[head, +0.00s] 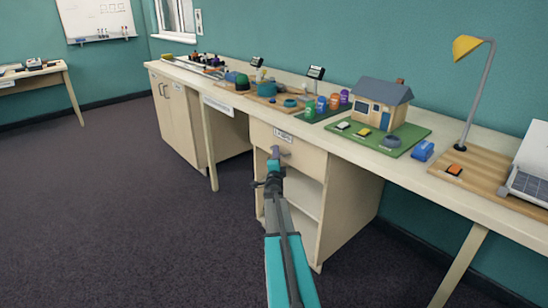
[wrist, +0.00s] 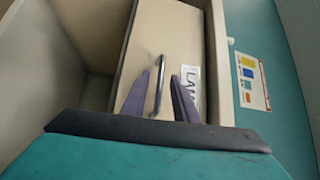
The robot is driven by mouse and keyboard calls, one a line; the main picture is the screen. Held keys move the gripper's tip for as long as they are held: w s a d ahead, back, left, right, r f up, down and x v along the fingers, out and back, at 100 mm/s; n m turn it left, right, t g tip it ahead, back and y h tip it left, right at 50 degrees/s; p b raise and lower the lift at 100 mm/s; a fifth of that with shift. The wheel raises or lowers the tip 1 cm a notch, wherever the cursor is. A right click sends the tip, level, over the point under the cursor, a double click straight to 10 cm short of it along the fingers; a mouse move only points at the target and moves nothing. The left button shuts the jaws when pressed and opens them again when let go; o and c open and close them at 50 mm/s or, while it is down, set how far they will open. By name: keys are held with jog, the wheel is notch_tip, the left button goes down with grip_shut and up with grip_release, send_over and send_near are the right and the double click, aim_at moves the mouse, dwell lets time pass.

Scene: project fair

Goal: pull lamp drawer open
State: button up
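The lamp drawer (head: 305,158) is at the top of the open-shelved cabinet under the bench, and its front looks flush with the cabinet. A white label (wrist: 190,88) partly reading "LAM" is on the drawer front (wrist: 150,35) in the wrist view. The drawer's bar handle (wrist: 159,85) is dark grey and stands out from the front. My gripper (wrist: 160,85) is open, with one finger on each side of the handle and visible gaps. In the head view my gripper (head: 274,158) is at the drawer front, partly hiding the handle.
The bench top (head: 345,150) carries a model house (head: 380,103) on a green board, a yellow desk lamp (head: 468,47) and several small items. Open shelves (head: 300,195) lie below the drawer. The dark carpet (head: 130,210) in front is clear.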

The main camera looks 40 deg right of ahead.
grip_shut()
dwell(1.2)
